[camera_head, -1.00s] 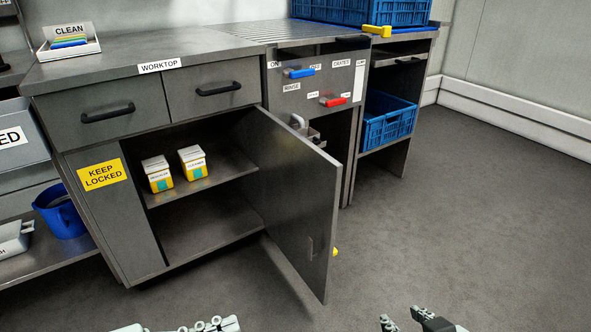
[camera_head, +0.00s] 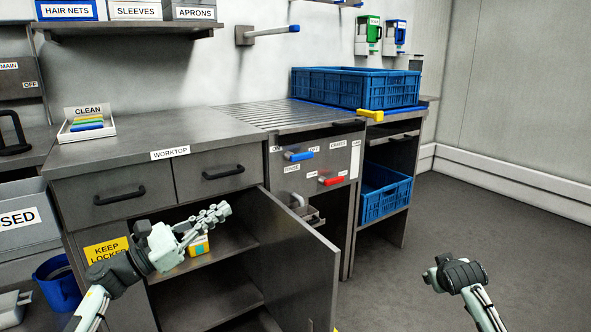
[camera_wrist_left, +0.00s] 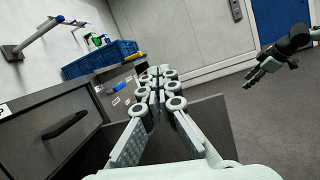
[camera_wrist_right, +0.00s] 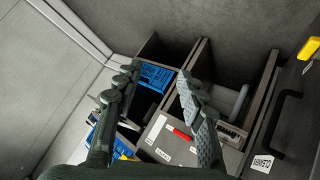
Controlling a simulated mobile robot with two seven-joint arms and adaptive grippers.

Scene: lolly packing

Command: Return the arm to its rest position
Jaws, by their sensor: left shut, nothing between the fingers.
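My left gripper (camera_head: 207,217) is raised in front of the open cupboard under the worktop, its fingers pointing right. It is shut and empty, and its closed fingers also show in the left wrist view (camera_wrist_left: 158,75). My right arm (camera_head: 465,280) stands at the lower right in the head view, over open floor. The right gripper's fingers (camera_wrist_right: 155,85) are spread apart with nothing between them in the right wrist view.
The cupboard door (camera_head: 303,262) stands open towards me, close to my left gripper's right. A blue crate (camera_head: 350,90) sits on the counter at the back, and another blue crate (camera_head: 385,196) is on a shelf below. The floor at the right is clear.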

